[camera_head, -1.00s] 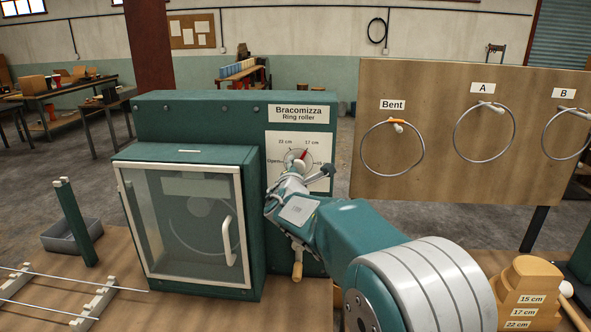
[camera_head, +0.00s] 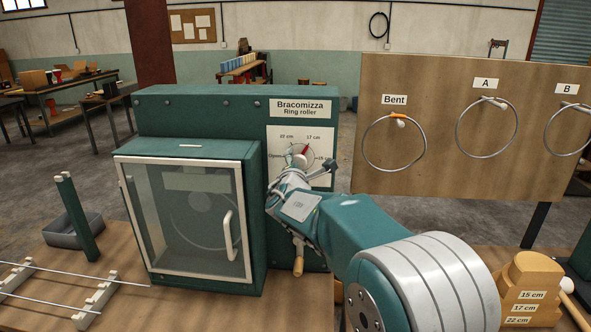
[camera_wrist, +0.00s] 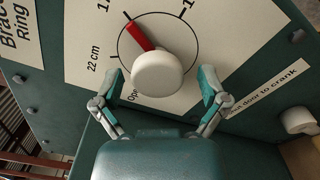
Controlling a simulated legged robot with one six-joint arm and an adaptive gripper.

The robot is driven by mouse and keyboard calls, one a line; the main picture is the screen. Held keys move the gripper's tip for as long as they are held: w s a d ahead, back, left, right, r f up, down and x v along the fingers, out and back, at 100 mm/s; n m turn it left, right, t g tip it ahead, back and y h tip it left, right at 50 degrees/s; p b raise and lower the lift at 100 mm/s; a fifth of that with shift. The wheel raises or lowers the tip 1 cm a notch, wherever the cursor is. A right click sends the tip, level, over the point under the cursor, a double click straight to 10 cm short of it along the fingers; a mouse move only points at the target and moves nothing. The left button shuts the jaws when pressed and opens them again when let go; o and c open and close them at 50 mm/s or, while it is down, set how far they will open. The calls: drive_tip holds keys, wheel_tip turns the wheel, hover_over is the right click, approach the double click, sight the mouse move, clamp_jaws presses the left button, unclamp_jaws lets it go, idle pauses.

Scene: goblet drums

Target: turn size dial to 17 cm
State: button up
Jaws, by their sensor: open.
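The size dial is a round white knob (camera_wrist: 158,74) with a red pointer (camera_wrist: 137,36) on the white label plate of the green ring roller (camera_head: 200,110). In the head view the dial (camera_head: 301,155) has its pointer up and right, toward the 17 cm mark. My gripper (camera_wrist: 161,88) is open, its two fingers on either side of the knob with gaps between. In the head view my gripper (camera_head: 287,178) is just below the dial and partly covers the plate. The wrist view cuts off part of the 17 cm label.
The roller's glass-fronted door (camera_head: 190,220) is shut, left of my arm. A crank handle (camera_head: 298,262) hangs below my gripper. A board (camera_head: 450,180) with hanging rings stands right. A stepped wooden form (camera_head: 530,285) is at lower right.

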drive_tip(key=s, duration=1.1)
drive_tip(key=shift+s+a, duration=0.25)
drive_tip(key=shift+s, duration=0.1)
drive_tip(key=s+d+f+m+g+h, duration=0.1)
drive_tip(key=s+d+m+g+h, duration=0.25)
drive_tip(key=s+d+m, duration=0.55)
drive_tip(key=s+d+f+m+g+h, duration=0.1)
drive_tip(key=s+d+m+g+h, duration=0.35)
drive_tip(key=d, duration=0.95)
drive_tip(key=s+a+f+m+g+y, duration=0.1)
drive_tip(key=s+f+m+g+y, duration=0.1)
drive_tip(key=s, duration=0.8)
drive_tip(key=s+a+f+m+g+y, duration=0.1)
drive_tip(key=s+f+m+g+y, duration=0.1)
drive_tip(key=s+f+m+y, duration=0.3)
drive_tip(key=s+m+y, duration=0.1)
drive_tip(key=s+m, duration=0.2)
drive_tip(key=s, duration=0.1)
drive_tip(key=shift+s+f+y, duration=0.3)
drive_tip(key=shift+s, duration=0.05)
